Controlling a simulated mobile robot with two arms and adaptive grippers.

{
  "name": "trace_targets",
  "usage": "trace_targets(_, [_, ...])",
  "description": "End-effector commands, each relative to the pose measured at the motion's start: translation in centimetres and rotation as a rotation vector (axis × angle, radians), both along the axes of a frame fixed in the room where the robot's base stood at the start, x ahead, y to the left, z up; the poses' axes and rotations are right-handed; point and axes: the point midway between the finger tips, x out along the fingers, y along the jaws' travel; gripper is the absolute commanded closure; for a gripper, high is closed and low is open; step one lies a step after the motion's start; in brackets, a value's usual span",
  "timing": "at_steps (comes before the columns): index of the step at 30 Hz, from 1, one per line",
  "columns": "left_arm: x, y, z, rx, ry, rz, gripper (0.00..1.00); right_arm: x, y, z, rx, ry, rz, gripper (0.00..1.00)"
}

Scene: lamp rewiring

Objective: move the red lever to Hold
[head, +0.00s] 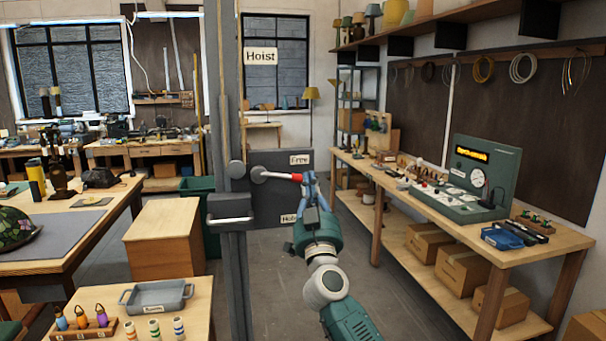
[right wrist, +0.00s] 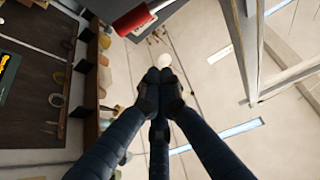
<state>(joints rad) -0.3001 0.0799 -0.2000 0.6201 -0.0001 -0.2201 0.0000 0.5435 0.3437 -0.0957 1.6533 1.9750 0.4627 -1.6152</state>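The lever with its red handle (head: 296,177) sticks out to the right from a round pivot on the hoist post in the head view. It lies nearly level, a little below the "Free" label (head: 300,159) and above the partly covered "Hold" label (head: 289,218). My right gripper (head: 309,180) is at the handle's outer end. In the right wrist view the red handle (right wrist: 133,21) shows at the top, apart from the fingers. The right gripper's fingertips (right wrist: 160,76) are together with nothing visible between them. My left gripper is not in view.
The dark panel (head: 268,162) behind the lever hangs beside the grey hoist post (head: 228,270). A long workbench (head: 400,185) with a green console (head: 484,170) stands right. A wooden table (head: 120,204) and grey tray (head: 158,297) are left. The floor between is clear.

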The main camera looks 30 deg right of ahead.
Motion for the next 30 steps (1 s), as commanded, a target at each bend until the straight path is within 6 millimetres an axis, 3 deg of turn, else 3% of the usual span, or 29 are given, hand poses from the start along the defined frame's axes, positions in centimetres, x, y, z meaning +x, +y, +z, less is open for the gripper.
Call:
trace_targets(10, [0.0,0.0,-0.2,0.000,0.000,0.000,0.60,6.0,-2.5,3.8,0.002,-0.002,0.001,1.00])
trace_targets(12, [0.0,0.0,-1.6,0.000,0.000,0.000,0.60,6.4,-2.3,1.8,0.003,0.004,0.002,1.00])
trace_targets(16, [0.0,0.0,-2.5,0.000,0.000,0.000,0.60,6.8,-2.1,0.5,0.002,0.001,0.002,1.00])
trace_targets(30, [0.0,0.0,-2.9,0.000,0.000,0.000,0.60,7.0,-1.9,-0.2,0.001,0.001,0.002,1.00])
